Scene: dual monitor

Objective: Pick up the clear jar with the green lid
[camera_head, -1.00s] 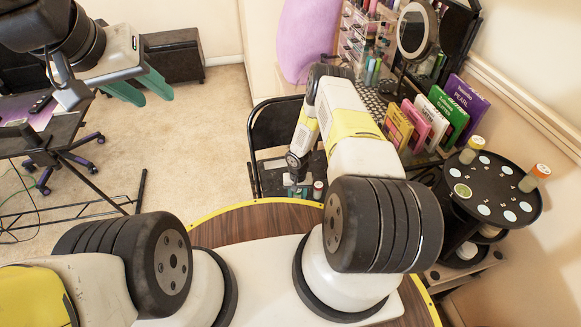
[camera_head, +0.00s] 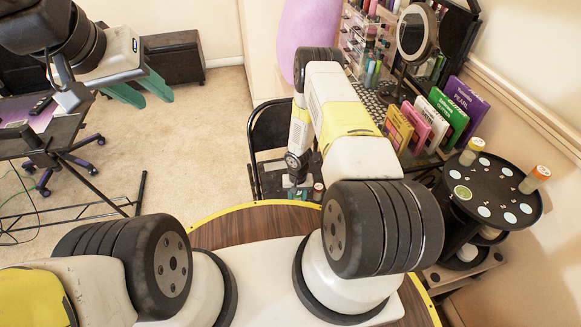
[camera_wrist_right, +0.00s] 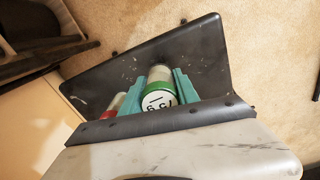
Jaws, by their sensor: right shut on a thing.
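The clear jar with the green lid (camera_wrist_right: 158,98) shows in the right wrist view, its white lid label facing the camera. My right gripper (camera_wrist_right: 161,90) has its two green fingers on either side of the jar, shut on it. The jar is over the dark chair seat (camera_wrist_right: 205,55); I cannot tell whether it still touches the seat. In the head view my right gripper (camera_head: 298,192) is small, low over the chair, and the jar is hard to make out there. My left gripper (camera_head: 142,92) is open and empty at the upper left, above the carpet.
A red-lidded jar (camera_wrist_right: 113,104) is close beside the held jar; it also shows in the head view (camera_head: 318,190). A round black tiered stand (camera_head: 505,205) is at the right. A vanity with books (camera_head: 440,112) and a mirror (camera_head: 418,32) stands behind. Open carpet lies left.

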